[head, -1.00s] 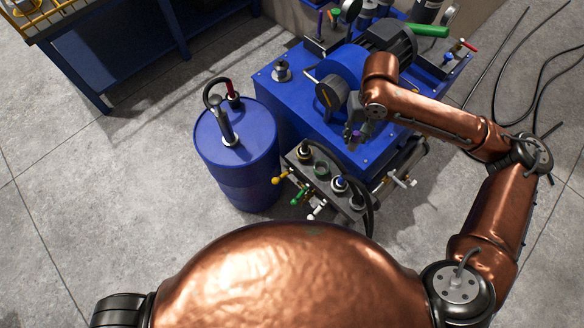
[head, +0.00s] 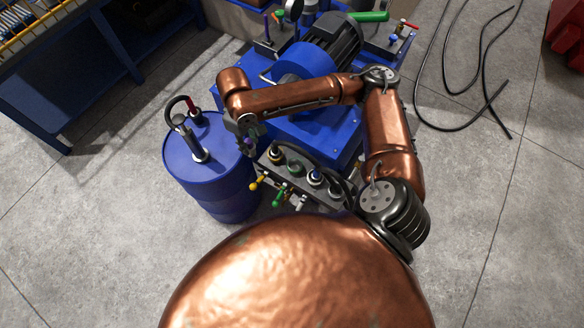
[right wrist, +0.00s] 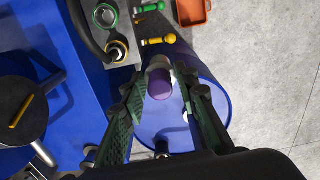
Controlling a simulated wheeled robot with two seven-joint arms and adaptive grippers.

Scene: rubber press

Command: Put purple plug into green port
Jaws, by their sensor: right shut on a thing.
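My right gripper (head: 245,141) is shut on the purple plug (right wrist: 160,84). In the right wrist view the plug sits between the two fingertips, with a pale end beyond it. In the head view the gripper is beside the drum, near the left end of the grey valve block (head: 306,185). The green port (head: 295,167) is the green-ringed opening on that block, second from the left. It also shows at the top left of the right wrist view (right wrist: 106,15). The plug is apart from it. My left gripper is not in view.
The blue drum (head: 212,195) stands left of the block. A plugged hose connector (right wrist: 117,50) with a yellow ring is beside the green port. Yellow (head: 256,183) and green (head: 279,195) valve handles stick out in front. The blue machine (head: 325,138) stands behind.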

